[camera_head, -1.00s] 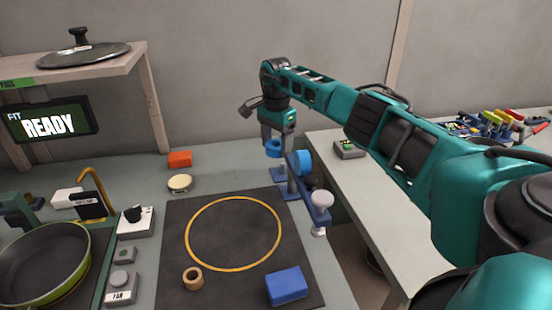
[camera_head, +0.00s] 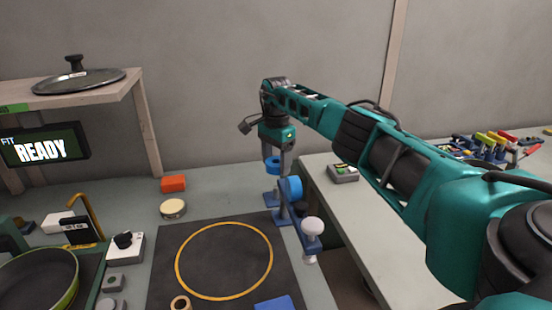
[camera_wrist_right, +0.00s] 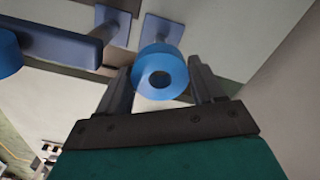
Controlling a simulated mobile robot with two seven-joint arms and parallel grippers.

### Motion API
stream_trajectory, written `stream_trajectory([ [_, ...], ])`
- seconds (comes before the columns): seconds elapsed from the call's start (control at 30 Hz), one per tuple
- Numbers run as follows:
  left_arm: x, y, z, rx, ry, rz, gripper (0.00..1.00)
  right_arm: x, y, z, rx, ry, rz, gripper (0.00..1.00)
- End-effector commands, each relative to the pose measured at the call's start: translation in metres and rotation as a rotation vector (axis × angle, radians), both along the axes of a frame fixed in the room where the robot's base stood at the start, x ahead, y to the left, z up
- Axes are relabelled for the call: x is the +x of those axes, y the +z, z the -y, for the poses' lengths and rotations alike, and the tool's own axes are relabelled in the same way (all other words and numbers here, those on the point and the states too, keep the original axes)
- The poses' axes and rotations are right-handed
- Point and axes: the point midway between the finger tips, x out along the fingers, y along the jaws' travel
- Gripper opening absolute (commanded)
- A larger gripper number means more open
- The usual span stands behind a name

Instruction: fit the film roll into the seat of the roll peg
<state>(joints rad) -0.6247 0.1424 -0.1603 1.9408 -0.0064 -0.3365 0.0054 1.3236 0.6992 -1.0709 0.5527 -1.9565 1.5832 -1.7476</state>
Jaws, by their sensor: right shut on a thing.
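My right gripper (camera_head: 274,165) is shut on a blue film roll (camera_head: 271,164), upright and low above the bench. In the right wrist view the film roll (camera_wrist_right: 160,73) sits between the two fingertips (camera_wrist_right: 160,85), its dark hole facing the camera. The roll peg stands on a blue square base (camera_wrist_right: 151,29) just behind the roll. I cannot tell whether the peg is inside the roll's hole. My left gripper is not in view.
A second blue roll (camera_head: 293,187) is on the blue fixture beside the gripper, with a white knob (camera_head: 312,227) in front. A dark mat (camera_head: 190,250) with a yellow ring lies front left. An orange block (camera_head: 173,184) and a round tin (camera_head: 173,209) stand behind it.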

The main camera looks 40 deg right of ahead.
Motion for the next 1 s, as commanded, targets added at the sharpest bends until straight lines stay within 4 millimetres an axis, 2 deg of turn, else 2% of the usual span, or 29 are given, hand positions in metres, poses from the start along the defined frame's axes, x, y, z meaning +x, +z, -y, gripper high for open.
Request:
stream_trajectory([
  [0.03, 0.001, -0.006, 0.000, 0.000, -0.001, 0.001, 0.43, 0.000, -0.008, 0.000, 0.000, 0.000, -0.001, 0.43],
  [0.43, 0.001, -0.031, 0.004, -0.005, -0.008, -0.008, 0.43, 0.000, -0.046, 0.000, 0.000, 0.001, -0.001, 0.43],
  [1.0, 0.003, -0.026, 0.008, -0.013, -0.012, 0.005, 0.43, 0.000, -0.051, 0.000, 0.000, 0.001, 0.000, 0.43],
])
